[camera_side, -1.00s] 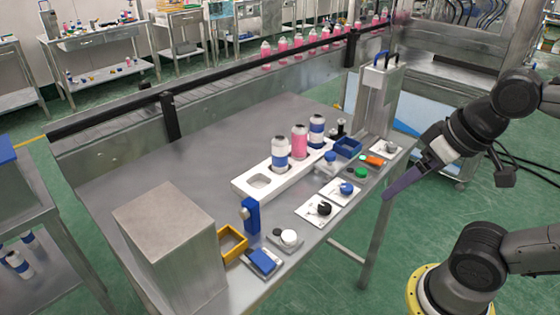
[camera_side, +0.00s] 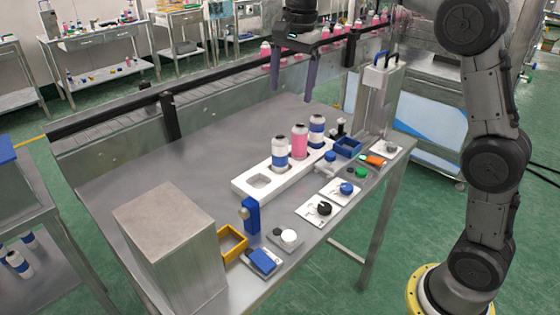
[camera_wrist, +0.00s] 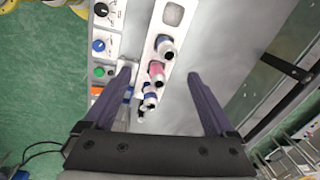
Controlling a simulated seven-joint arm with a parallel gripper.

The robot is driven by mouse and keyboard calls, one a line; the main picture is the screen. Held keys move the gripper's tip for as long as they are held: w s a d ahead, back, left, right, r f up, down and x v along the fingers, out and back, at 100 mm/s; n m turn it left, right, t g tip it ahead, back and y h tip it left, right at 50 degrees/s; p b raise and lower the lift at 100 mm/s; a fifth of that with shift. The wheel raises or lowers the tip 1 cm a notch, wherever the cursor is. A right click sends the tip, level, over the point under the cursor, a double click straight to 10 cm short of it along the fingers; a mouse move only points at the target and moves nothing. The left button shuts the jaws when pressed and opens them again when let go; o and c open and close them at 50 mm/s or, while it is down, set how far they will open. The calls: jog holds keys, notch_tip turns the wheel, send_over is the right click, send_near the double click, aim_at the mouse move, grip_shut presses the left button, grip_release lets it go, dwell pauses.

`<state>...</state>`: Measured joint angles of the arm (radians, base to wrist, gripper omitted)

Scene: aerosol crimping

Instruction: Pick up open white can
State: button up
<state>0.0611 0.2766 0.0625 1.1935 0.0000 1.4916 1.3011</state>
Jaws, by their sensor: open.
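A white rack (camera_side: 240,187) on the steel table holds three upright cans in a row. The left can (camera_side: 280,152) is white with a blue band, the middle can (camera_side: 299,141) is pink, and the right can (camera_side: 316,130) is white and blue. Whether any can's top is open is too small to tell. My gripper (camera_side: 292,96) is open and empty, pointing down above the table behind the cans. In the wrist view, the banded can (camera_wrist: 165,46), pink can (camera_wrist: 156,72) and blue-white can (camera_wrist: 149,97) appear between my spread fingers.
The rack's left slot is empty. A blue bin (camera_side: 347,148), small pads with knobs (camera_side: 320,210) and a press with a blue handle (camera_side: 378,90) stand to the right. A metal box (camera_side: 170,240) and a yellow tray (camera_side: 232,243) stand at front left. The table's back left is clear.

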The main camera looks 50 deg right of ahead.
jog(key=g, duration=0.1)
send_over(281, 140)
notch_tip(281, 140, down, 6)
jog(key=f, duration=0.9)
jog(key=shift+w+d, duration=0.35)
jog(key=shift+d, duration=0.05)
jog(key=shift+w+d+f, duration=0.1)
jog(key=shift+w+f, duration=0.05)
jog(key=shift+f, duration=1.3)
jog(key=shift+w+d+f, duration=0.1)
jog(key=shift+f, duration=1.35)
jog(key=c, duration=1.4)
